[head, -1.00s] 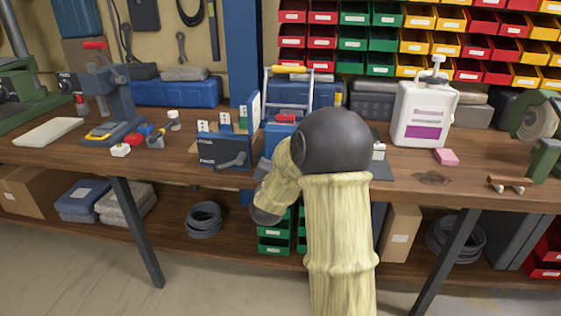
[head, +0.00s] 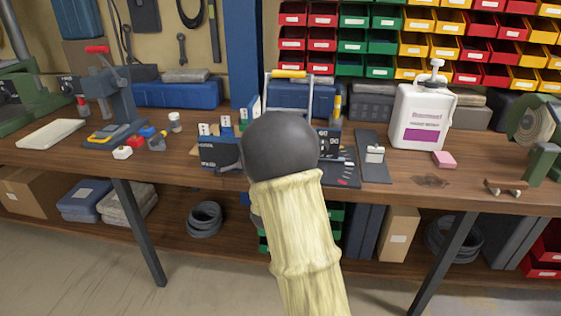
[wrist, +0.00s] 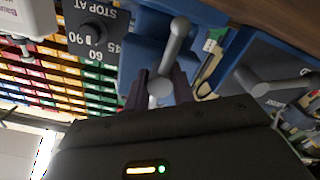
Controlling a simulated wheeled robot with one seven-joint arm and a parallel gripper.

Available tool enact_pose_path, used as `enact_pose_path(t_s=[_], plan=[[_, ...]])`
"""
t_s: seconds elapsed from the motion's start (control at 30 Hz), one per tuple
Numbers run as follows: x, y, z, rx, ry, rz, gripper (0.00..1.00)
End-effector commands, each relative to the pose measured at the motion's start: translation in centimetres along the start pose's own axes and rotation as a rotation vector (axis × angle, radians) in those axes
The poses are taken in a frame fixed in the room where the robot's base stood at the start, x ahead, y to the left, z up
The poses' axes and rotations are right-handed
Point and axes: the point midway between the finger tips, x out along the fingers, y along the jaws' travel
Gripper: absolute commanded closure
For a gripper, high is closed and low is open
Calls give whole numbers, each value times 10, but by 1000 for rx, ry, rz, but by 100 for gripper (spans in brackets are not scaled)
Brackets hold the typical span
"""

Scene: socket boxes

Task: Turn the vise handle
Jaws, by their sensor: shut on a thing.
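In the wrist view, a grey handle bar (wrist: 177,42) with rounded ends stands in front of a blue body (wrist: 145,52) that looks like the vise. My gripper (wrist: 158,88) is shut on the near end of this bar, with one dark finger on each side. In the head view my arm hides the gripper, the handle and most of the vise.
A dark blue box (head: 218,153) with white labels stands left of my arm. Its grey lever (wrist: 262,87) shows close by in the wrist view. A dark panel (wrist: 95,35) marked with angles is on the other side. A white pump bottle (head: 418,118) stands at right.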

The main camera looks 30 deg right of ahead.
Motion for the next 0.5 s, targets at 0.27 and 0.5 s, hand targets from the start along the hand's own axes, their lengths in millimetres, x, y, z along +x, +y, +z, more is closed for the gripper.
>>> enact_pose_path(t_s=[0.27, 0.5], plan=[[0, 0, -3, -266, 1, -2, 98], [0, 0, -3, -494, 1, -2, 98]])
